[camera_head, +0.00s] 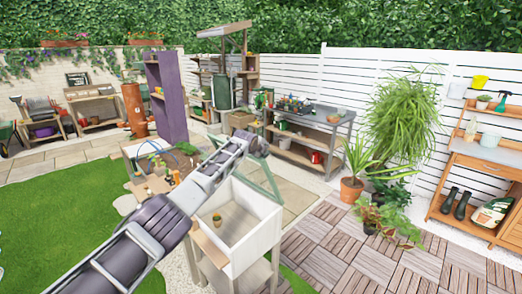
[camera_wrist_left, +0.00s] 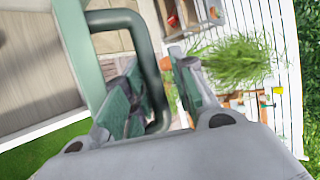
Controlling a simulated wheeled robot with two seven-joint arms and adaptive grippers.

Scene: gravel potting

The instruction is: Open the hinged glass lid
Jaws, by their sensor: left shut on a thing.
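The glass lid (camera_head: 262,178), with a green frame, stands raised and tilted above the white wooden box (camera_head: 262,232). My left arm crosses the head view from the lower left, and my left gripper (camera_head: 258,147) is at the lid's upper edge. In the left wrist view my left gripper (camera_wrist_left: 155,95) is shut on the dark green bent handle (camera_wrist_left: 120,19) of the lid. The lid's green frame (camera_wrist_left: 82,50) runs beside the handle. My arm hides part of the lid and box in the head view. My right gripper is not in view.
A small potted plant (camera_head: 217,220) is inside the box. A table with tools and pots (camera_head: 150,150) stands behind my arm. A grey bench (camera_head: 318,130) stands along the white fence. Paving and wooden deck tiles (camera_head: 335,240) to the right are largely clear.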

